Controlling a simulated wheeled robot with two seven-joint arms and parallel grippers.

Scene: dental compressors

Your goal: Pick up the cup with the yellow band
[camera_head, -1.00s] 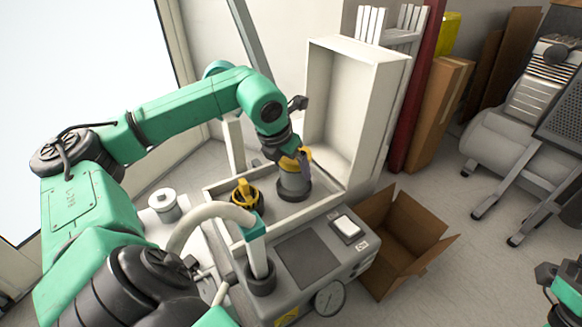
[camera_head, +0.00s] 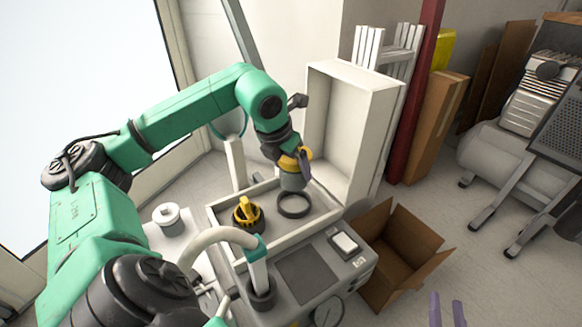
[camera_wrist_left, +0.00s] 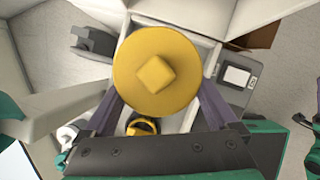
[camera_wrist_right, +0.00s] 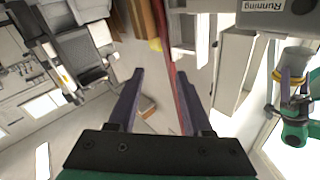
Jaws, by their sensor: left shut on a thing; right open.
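The cup with the yellow band (camera_head: 292,181) is grey with a yellow top. My left gripper (camera_head: 298,162) is shut on it and holds it above a black ring (camera_head: 294,205) in the compressor's open white tray. In the left wrist view its round yellow top with a square knob (camera_wrist_left: 156,72) fills the space between the purple fingers. The cup also shows at the right of the right wrist view (camera_wrist_right: 297,60). My right gripper (camera_head: 447,313) is open and empty at the lower right; its spread fingers show in the right wrist view (camera_wrist_right: 158,103).
A black-and-yellow part (camera_head: 247,214) stands in the tray left of the ring. A curved pale hose (camera_head: 215,235) rises in front. An open cardboard box (camera_head: 395,262) sits on the floor to the right. A white upright panel (camera_head: 345,130) stands behind the tray.

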